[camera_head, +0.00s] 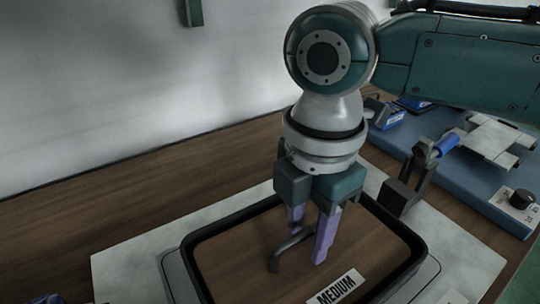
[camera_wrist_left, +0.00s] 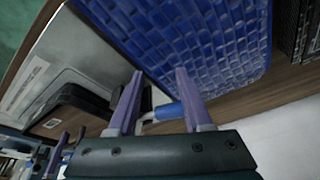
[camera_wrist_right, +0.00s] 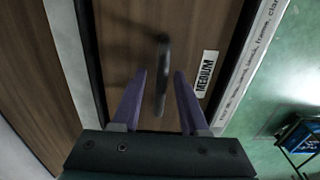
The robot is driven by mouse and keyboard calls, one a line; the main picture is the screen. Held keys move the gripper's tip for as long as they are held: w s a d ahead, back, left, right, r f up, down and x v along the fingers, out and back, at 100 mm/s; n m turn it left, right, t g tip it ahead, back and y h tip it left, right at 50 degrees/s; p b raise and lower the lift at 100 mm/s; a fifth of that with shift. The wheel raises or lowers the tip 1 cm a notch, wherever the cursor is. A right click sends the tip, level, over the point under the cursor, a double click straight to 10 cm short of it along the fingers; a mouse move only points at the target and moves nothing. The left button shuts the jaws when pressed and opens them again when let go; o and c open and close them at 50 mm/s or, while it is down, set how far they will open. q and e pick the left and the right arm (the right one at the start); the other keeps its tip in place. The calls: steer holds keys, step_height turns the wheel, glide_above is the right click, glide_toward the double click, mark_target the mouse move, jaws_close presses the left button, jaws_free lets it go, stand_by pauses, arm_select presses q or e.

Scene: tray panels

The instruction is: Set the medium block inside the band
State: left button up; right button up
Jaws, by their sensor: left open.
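The medium block (camera_head: 360,250) shows as a brown wooden face with a white MEDIUM label and a dark bar handle (camera_head: 285,248). The dark band (camera_head: 408,226) runs around the wooden face; I cannot tell how deep the block sits in it. My right gripper (camera_head: 308,238) points down over the block, purple fingers apart on either side of the handle. In the right wrist view the handle (camera_wrist_right: 162,75) lies between the fingertips with gaps both sides. My left gripper (camera_wrist_left: 159,72) is open, with a blue-and-white bar (camera_wrist_left: 166,112) showing between its fingers; it is out of the head view.
A pale board (camera_head: 130,262) lies around the band on the wooden table. At right, a blue base (camera_head: 455,188) carries a black clamp-like fixture, a grey plate and a knob. A blue tiled panel (camera_wrist_left: 215,40) and a black tray-like object (camera_wrist_left: 75,108) show in the left wrist view.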

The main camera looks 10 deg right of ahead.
steer(key=shift+o, duration=0.3)
arm_select(q)
step_height(320, 180, up, 2)
steer(key=shift+r+p, duration=0.1)
steer(key=shift+p, duration=0.9)
arm_select(e)
step_height(320, 180, up, 9)
steer(key=shift+f, duration=0.1)
steer(key=shift+r, duration=0.55)
